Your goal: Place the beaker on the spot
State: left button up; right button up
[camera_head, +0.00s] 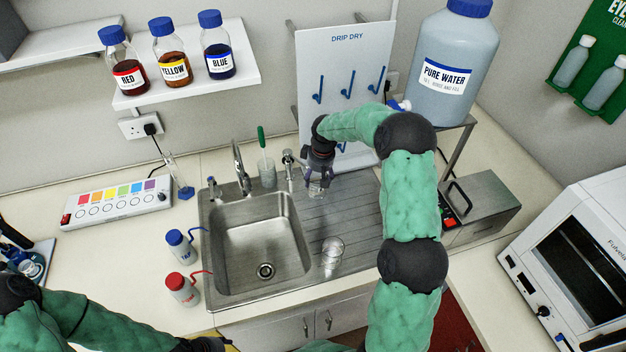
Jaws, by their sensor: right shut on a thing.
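My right gripper (318,170) is at the back of the ribbed steel draining board (352,205), in front of the white drip-dry panel (343,80). It is shut on a clear glass vessel (316,189), which looks like the beaker; the gripper hides part of it. I cannot tell whether its base touches the board. Another clear glass beaker (332,250) stands on the front of the draining board. My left arm crosses the lower left, and the dark end at the bottom edge, seemingly my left gripper (208,345), is mostly cut off. I cannot make out a marked spot.
The sink basin (262,245) lies left of the draining board, with a tap (241,168) behind it. A large pure-water bottle (452,60) stands on a stand at the back right. Blue (180,246) and red (182,288) wash bottles stand left of the sink.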

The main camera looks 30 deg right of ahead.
aim_at(314, 179)
notch_tip(314, 179, down, 5)
jog(key=shift+r, duration=0.15)
jog(key=shift+w+d+r, duration=0.1)
jog(key=shift+w+r, duration=0.05)
jog(key=shift+w, duration=0.15)
jog(key=shift+w+d, duration=0.15)
jog(key=shift+w, duration=0.6)
jog(key=shift+w+d, duration=0.15)
jog(key=shift+w, duration=0.6)
jog(key=shift+w+f+p, duration=0.15)
jog(key=shift+f+p, duration=0.15)
jog(key=shift+d+f, duration=0.1)
jog(key=shift+f, duration=0.15)
jog(key=shift+f, duration=0.1)
jog(key=shift+f, duration=0.15)
jog(key=o, duration=1.6)
jog(key=shift+c, duration=0.2)
